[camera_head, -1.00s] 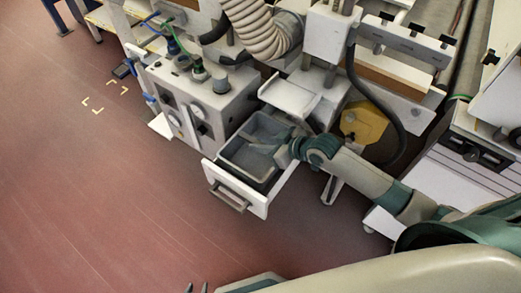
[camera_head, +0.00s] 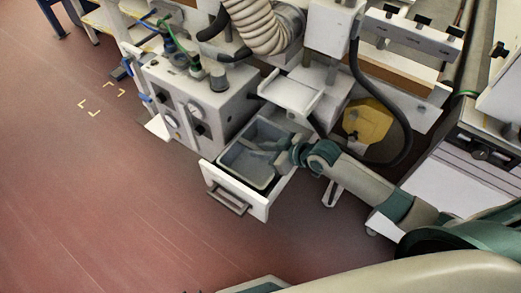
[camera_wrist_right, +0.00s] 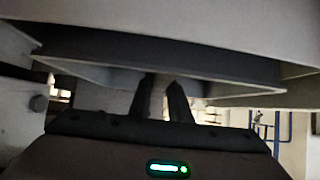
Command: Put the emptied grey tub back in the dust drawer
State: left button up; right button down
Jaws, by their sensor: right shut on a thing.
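The grey tub (camera_head: 243,165) is in the pulled-out dust drawer (camera_head: 232,187), and its inside looks empty. The drawer has a white front with a grey handle. My right gripper (camera_head: 268,147) reaches in from the right and is shut on the tub at its right side. In the right wrist view the gripper's two dark fingers (camera_wrist_right: 160,92) meet a grey edge that spans the picture. The exact contact at the tub's wall is partly hidden, and I cannot tell whether the tub rests fully on the drawer's bottom. My left gripper is not visible.
A grey control box (camera_head: 190,100) with gauges stands left of the drawer. A white shelf plate (camera_head: 290,93) sits just behind and above it. A ribbed hose (camera_head: 262,25) and a yellow part (camera_head: 367,120) are behind. The red floor in front is clear.

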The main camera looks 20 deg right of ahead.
jog(key=shift+f, duration=0.6)
jog(key=c, duration=1.6)
grip_release()
jog(key=shift+c, duration=0.2)
jog(key=shift+r, duration=0.1)
jog(key=shift+r, duration=0.6)
jog(key=v, duration=1.1)
jog(key=shift+s+d, duration=0.25)
jog(key=shift+s, duration=0.05)
jog(key=shift+r, duration=0.15)
